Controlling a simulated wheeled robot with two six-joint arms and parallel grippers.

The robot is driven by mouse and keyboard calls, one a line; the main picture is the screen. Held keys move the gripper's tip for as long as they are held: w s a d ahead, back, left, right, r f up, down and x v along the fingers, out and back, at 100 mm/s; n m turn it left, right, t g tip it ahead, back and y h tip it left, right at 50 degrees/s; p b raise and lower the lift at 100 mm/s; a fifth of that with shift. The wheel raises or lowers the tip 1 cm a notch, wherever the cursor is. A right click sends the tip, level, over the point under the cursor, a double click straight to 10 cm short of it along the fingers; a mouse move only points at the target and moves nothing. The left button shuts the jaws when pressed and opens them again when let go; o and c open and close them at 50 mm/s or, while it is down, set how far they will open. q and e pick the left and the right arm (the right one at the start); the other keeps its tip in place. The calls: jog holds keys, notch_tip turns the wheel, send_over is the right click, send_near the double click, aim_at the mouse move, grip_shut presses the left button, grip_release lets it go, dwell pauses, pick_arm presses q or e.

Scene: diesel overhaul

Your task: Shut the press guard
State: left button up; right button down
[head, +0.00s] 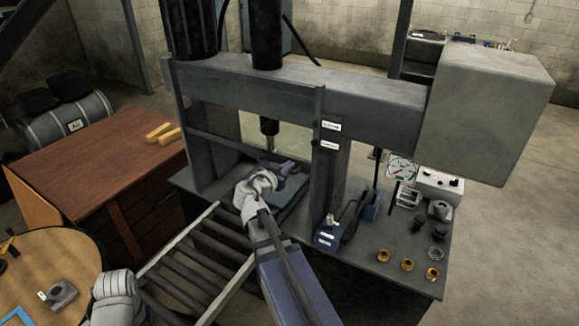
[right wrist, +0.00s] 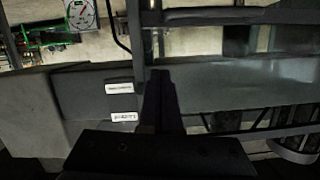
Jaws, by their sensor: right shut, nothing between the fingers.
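The press (head: 300,85) stands in the middle of the head view. Its guard (head: 225,144) shows as a dark bar across the front opening, with open space between the bar and the press bed below. In the right wrist view, a greyish see-through pane with dark rails (right wrist: 245,97) lies beyond my fingers; I take it for the guard. My right gripper (head: 287,168) is shut and empty, near the bar's right end by the right upright. Its dark fingers (right wrist: 160,98) show closed in the wrist view. I cannot tell whether they touch the guard.
A roller conveyor (head: 200,262) runs up to the press front. Right of the upright, the bench (head: 385,268) holds a blue hand pump (head: 328,236), a gauge (head: 401,168) and several brass rings. A wooden cabinet (head: 100,160) and a round table (head: 75,245) stand on the left.

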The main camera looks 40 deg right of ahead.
jog(key=b, duration=0.2)
send_over(302, 163)
jog(key=s+a, duration=0.2)
jog(key=a, duration=0.1)
notch_tip(302, 163, down, 2)
jog(key=shift+s+a+f, duration=0.15)
jog(key=shift+f, duration=0.05)
jog(key=shift+a+f+b, duration=0.2)
jog(key=shift+f+b, duration=0.6)
jog(key=shift+f, duration=0.05)
jog(key=shift+a+f+b, duration=0.1)
jog(key=shift+f+b, duration=0.95)
